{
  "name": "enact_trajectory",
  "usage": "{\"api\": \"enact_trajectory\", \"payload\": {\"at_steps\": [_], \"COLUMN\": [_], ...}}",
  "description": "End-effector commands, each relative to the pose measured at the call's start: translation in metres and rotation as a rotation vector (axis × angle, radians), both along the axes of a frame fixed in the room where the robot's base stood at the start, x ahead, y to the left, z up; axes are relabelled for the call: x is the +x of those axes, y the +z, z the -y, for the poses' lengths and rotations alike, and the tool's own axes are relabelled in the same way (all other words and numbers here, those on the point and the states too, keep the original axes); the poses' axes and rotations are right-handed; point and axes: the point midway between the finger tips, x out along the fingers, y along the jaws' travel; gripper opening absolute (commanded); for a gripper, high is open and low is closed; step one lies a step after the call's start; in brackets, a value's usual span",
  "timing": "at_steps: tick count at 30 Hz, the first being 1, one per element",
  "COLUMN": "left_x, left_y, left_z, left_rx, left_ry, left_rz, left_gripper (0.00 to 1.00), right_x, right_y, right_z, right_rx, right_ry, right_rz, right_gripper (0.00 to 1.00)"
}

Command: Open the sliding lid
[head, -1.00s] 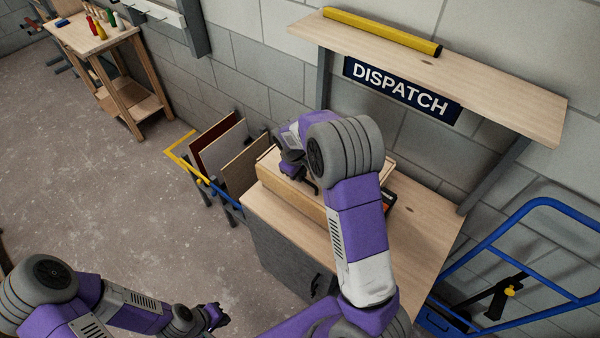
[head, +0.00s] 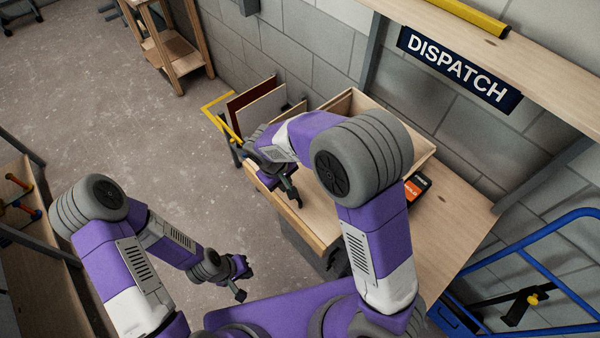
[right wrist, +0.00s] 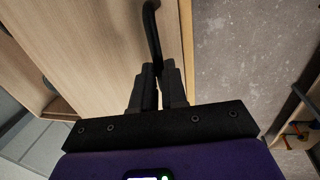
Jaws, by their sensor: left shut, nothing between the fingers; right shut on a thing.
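The wooden box (head: 424,168) stands on the bench, and the upper part of its inside shows open at the back. Its light wood sliding lid (head: 318,212) lies toward the near side, partly hidden by my right arm. In the right wrist view the lid (right wrist: 95,50) fills the left and middle, with a black bar handle (right wrist: 152,32) near its edge. My right gripper (head: 292,198) is shut on the handle; its fingers also show in the right wrist view (right wrist: 158,88). My left gripper (head: 243,284) is shut and empty, low over the floor, away from the box.
An orange and black case (head: 416,186) lies on the bench (head: 440,225) right of the box. Upright panels (head: 262,105) stand in a rack behind left. A shelf with a DISPATCH sign (head: 458,68) hangs above. A blue trolley (head: 530,260) is at right.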

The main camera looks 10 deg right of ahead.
Motion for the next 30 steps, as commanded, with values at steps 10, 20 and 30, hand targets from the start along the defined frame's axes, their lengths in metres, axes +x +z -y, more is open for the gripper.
{"api": "enact_trajectory", "payload": {"at_steps": [10,20,30], "left_x": [0.000,0.000,0.000], "left_y": [0.000,0.000,0.000], "left_z": [0.000,0.000,0.000], "left_rx": [0.000,0.000,0.000], "left_ry": [0.000,0.000,0.000], "left_rz": [0.000,0.000,0.000], "left_gripper": [0.00,0.00,0.00], "right_x": [-0.002,-0.002,-0.002], "right_y": [0.001,0.001,0.013], "right_z": [-0.005,-0.004,-0.006], "right_rx": [-0.001,-0.001,0.002], "right_ry": [0.001,0.001,0.002], "right_rz": [0.001,0.001,0.003], "right_gripper": [0.00,0.38,0.38]}}
